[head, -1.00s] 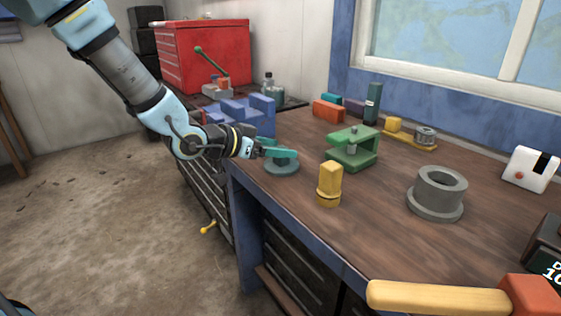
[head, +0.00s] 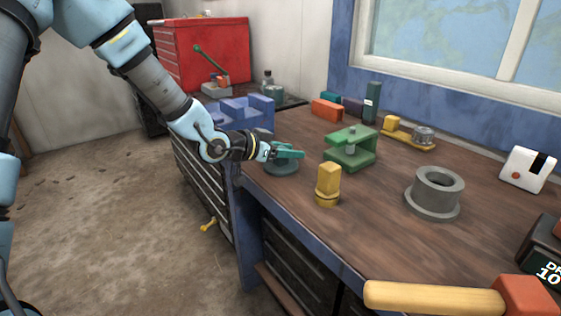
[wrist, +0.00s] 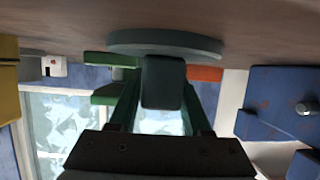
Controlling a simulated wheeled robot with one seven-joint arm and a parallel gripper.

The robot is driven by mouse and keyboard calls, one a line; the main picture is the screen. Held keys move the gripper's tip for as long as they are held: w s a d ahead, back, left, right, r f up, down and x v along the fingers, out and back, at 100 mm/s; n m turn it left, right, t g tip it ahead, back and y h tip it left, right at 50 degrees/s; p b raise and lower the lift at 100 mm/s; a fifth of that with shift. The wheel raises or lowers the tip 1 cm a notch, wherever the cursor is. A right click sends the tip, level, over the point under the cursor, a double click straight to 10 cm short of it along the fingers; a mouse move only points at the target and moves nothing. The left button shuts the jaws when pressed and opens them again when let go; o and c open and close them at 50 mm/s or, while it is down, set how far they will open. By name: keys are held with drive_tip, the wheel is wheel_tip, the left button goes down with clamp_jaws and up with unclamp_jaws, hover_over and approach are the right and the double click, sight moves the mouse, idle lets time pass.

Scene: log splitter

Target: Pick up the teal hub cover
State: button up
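The teal hub cover (head: 281,169) lies on the workbench near its left edge. It is a round disc, and my gripper hides part of it in the head view. In the wrist view, which is upside down, its disc (wrist: 165,42) lies on the bench top and its block-like knob (wrist: 163,83) sticks out of it. My gripper (head: 290,153) reaches in level from the left, just over the disc. In the wrist view its two fingers (wrist: 160,108) are open, one on each side of the knob. Whether they touch it is hard to see.
A green clamp-like part (head: 350,152) and a yellow post (head: 328,185) stand close to the right. A blue block (head: 236,112) is behind my wrist. A grey flanged ring (head: 435,192) and a mallet (head: 440,298) are farther right. The bench between them is clear.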

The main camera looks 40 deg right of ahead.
clamp_jaws()
idle(0.3)
